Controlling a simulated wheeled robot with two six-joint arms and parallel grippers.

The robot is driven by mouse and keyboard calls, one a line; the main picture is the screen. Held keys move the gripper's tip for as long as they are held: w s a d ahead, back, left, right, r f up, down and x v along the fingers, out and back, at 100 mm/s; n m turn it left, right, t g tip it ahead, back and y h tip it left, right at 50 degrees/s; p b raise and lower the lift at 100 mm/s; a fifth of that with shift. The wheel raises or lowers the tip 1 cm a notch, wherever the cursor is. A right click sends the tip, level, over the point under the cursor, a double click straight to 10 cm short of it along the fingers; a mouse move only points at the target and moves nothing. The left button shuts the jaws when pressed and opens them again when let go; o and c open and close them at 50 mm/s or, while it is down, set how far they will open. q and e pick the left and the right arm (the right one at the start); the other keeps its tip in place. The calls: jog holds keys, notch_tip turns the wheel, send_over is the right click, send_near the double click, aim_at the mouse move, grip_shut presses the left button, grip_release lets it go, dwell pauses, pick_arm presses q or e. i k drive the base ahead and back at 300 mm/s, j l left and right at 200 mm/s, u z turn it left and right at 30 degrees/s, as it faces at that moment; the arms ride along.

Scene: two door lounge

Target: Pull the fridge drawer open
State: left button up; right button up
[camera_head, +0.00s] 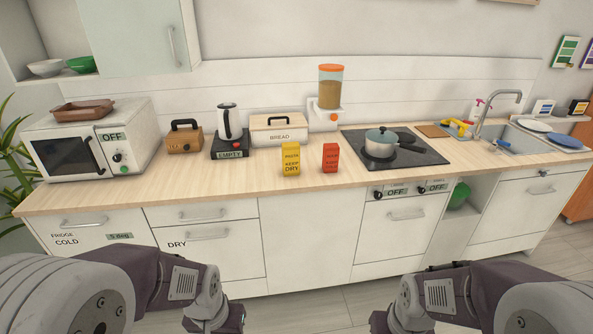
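The fridge drawer (90,228) is the white front at the left end of the counter, labelled "FRIDGE COLD", with a small green "5 deg" display. Its grey bar handle (84,222) runs across near the top. The front looks flush with its neighbour, so the drawer is closed. My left arm covers its lower part. Both my arms come in from the bottom corners, and their wrists bend down at the bottom edge. My gripper fingers are outside the picture. Neither arm is visibly touching the fridge handle.
A drawer labelled "DRY" (225,250) adjoins the fridge on the right. Above, the wooden counter (225,190) holds a microwave (95,143), kettle (229,122), bread box (278,127) and hob (420,150). A plant (14,150) stands at far left. Open floor (320,305) shows between my arms.

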aim_at(65, 235)
jog(key=u, duration=1.75)
jog(key=i+u, duration=0.25)
jog(key=i, duration=0.25)
jog(key=i+l+u, duration=0.2)
jog(key=i, duration=0.35)
jog(key=i+l+u, duration=0.1)
jog(key=i+u, duration=0.15)
jog(key=i, duration=0.25)
jog(key=i+l+u, duration=0.2)
jog(key=i, duration=0.3)
